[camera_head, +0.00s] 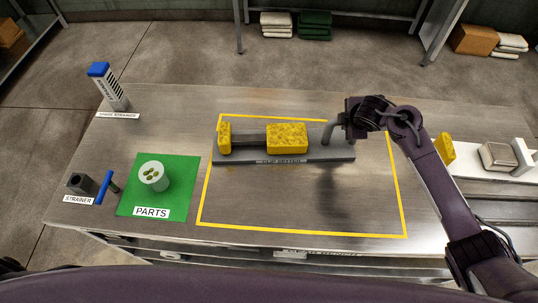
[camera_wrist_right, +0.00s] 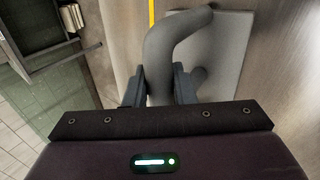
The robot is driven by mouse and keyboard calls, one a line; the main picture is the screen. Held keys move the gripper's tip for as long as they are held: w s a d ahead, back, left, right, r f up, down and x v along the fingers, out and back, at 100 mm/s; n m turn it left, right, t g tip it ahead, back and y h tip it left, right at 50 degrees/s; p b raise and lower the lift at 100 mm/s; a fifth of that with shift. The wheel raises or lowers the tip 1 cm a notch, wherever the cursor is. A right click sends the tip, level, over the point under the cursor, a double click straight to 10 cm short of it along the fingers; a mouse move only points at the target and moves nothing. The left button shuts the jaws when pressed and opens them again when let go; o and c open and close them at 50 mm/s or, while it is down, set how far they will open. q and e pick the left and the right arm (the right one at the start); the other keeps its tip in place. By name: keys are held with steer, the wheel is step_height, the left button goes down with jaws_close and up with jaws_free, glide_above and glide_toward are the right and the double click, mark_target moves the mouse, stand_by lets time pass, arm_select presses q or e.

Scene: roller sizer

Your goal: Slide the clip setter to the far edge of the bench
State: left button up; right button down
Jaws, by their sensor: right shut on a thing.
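The clip setter (camera_head: 325,153) has a long grey base with a yellow block (camera_head: 287,137), a smaller yellow piece (camera_head: 224,137) at its left end and a bent grey handle (camera_head: 328,131) at its right. It lies inside the yellow outline, near its far line. My right gripper (camera_head: 341,122) is at the handle's top. In the right wrist view, the fingers (camera_wrist_right: 159,88) are shut around the grey handle (camera_wrist_right: 163,50). The left gripper is not visible in the head view.
A green mat (camera_head: 135,197) with a white cup of parts (camera_head: 153,176) lies left of the yellow outline (camera_head: 300,232). A spare strainer (camera_head: 108,88) stands at the far left corner. Other yellow and white equipment (camera_head: 497,155) stands at right. Bare bench lies beyond the clip setter.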

steer(key=w+d+b, duration=0.2)
steer(key=w+b, duration=0.7)
steer(key=w+d+b, duration=0.3)
steer(key=w+b, duration=0.7)
steer(key=shift+d, duration=0.25)
stand_by(2.0)
steer(key=c, duration=1.1)
jaws_free()
steer(key=shift+w, duration=0.1)
